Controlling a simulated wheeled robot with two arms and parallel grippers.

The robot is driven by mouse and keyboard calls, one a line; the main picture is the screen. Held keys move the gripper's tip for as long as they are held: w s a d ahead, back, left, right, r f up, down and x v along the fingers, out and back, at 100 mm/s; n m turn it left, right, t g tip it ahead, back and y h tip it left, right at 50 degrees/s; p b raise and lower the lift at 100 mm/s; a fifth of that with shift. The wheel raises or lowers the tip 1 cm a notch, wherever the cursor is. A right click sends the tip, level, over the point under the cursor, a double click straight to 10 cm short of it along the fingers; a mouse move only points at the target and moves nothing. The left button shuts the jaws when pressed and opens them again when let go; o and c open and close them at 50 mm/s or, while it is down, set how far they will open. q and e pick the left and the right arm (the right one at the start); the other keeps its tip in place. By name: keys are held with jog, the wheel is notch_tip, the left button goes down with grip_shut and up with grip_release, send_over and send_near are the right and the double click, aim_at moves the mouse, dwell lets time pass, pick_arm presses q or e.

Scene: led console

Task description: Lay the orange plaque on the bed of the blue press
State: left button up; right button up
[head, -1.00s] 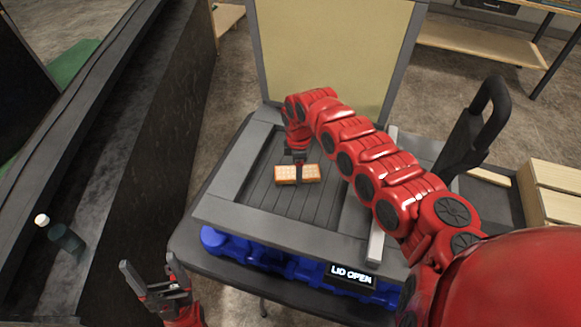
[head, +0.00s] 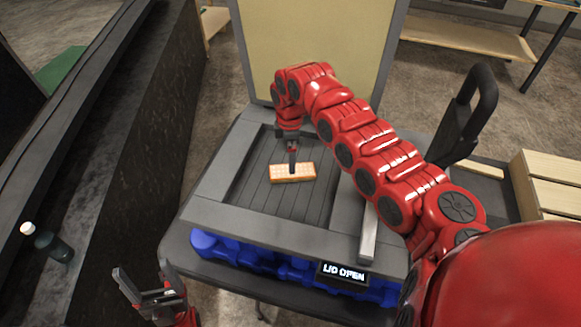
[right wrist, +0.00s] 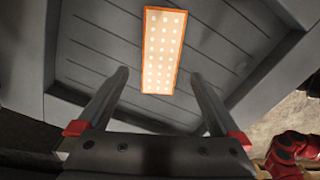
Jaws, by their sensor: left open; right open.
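The orange plaque (head: 292,173), with rows of pale dots on its face, lies flat on the grey slatted bed (head: 310,205) of the blue press (head: 265,257). In the right wrist view the plaque (right wrist: 163,50) lies beyond and between the spread fingers. My right gripper (head: 293,168) is just above and behind the plaque in the head view; in the right wrist view (right wrist: 157,90) it is open and holds nothing. My left gripper (head: 150,283) is open and empty at the lower left, in front of the press.
The press lid (head: 318,50) stands raised at the back, and a display (head: 343,272) reads "LID OPEN". A black handle (head: 467,115) rises at the right, near wooden slats (head: 550,180). A dark bottle (head: 48,243) stands on the black counter at left.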

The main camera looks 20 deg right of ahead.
notch_tip(320, 180, up, 6)
jog(key=b, duration=0.1)
jog(key=shift+r, duration=0.15)
jog(key=shift+r, duration=0.1)
